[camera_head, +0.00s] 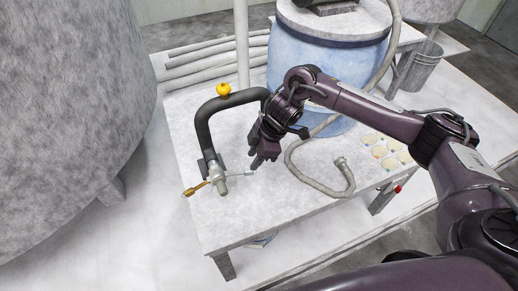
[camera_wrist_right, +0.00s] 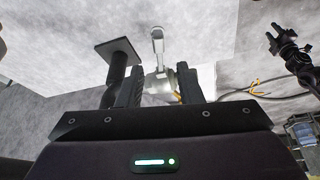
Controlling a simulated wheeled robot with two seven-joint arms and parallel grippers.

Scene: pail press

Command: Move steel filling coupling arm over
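The steel filling coupling (camera_head: 219,180) hangs at the lower end of a dark curved pipe (camera_head: 203,125) on the left of the white table. A brass-coloured handle (camera_head: 196,189) sticks out on its left, and a thin light arm (camera_head: 241,174) on its right. My right gripper (camera_head: 258,164) is at the outer end of that light arm. In the right wrist view my right gripper's fingers (camera_wrist_right: 161,88) stand apart, with a pale steel part (camera_wrist_right: 158,60) showing between and beyond them. I cannot tell whether they touch it. My left gripper is not clearly seen.
A blue drum (camera_head: 328,60) stands behind, and a grey hose (camera_head: 309,180) lies on the table (camera_head: 258,221) right of my gripper. A large grey tank (camera_head: 70,120) fills the left. The table's front is clear.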

